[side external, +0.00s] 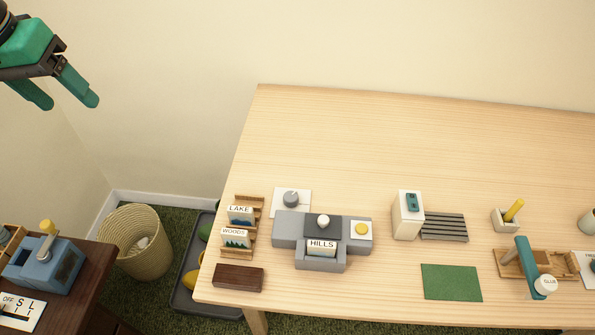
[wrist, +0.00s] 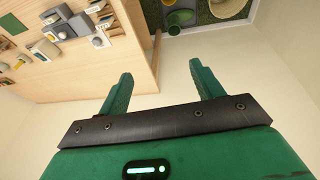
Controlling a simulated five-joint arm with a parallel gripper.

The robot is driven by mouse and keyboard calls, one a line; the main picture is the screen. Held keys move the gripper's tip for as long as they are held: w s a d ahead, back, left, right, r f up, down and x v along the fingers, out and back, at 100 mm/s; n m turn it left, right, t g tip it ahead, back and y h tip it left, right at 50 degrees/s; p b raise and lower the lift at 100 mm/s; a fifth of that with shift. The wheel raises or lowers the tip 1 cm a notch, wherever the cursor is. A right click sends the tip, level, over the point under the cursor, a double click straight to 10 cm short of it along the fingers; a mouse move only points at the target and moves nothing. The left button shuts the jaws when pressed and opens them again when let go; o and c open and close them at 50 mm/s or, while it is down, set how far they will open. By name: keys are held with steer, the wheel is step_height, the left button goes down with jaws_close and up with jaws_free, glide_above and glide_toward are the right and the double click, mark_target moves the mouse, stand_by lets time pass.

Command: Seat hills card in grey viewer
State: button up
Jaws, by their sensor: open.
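The grey viewer (side external: 290,232) stands on the left part of the light wooden table, with a white knob (side external: 323,221) and a yellow button (side external: 361,229) on it. The hills card (side external: 321,245), labelled HILLS, stands at the viewer's front tray and appears to sit in it; how deep it sits is hidden. My gripper (side external: 70,102) is open and empty, high at the upper left, well apart from the viewer and card. Its two green fingers also show spread in the wrist view (wrist: 160,70).
A wooden rack (side external: 251,206) left of the viewer holds the LAKE card (side external: 240,214) and WOODS card (side external: 235,238). A dark wooden block (side external: 238,278) lies in front. A white box (side external: 407,215) and green mat (side external: 451,282) stand right. The table's back is clear.

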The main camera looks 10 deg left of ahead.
steer(key=s+a+f+t, duration=0.1)
steer(key=s+a+f, duration=0.2)
steer(key=s+a, duration=0.4)
steer(key=s+a+f+t+y, duration=0.1)
steer(key=s+a+f, duration=0.2)
steer(key=s+a, duration=0.4)
steer(key=shift+a+f, duration=0.35)
steer(key=shift+a, duration=0.4)
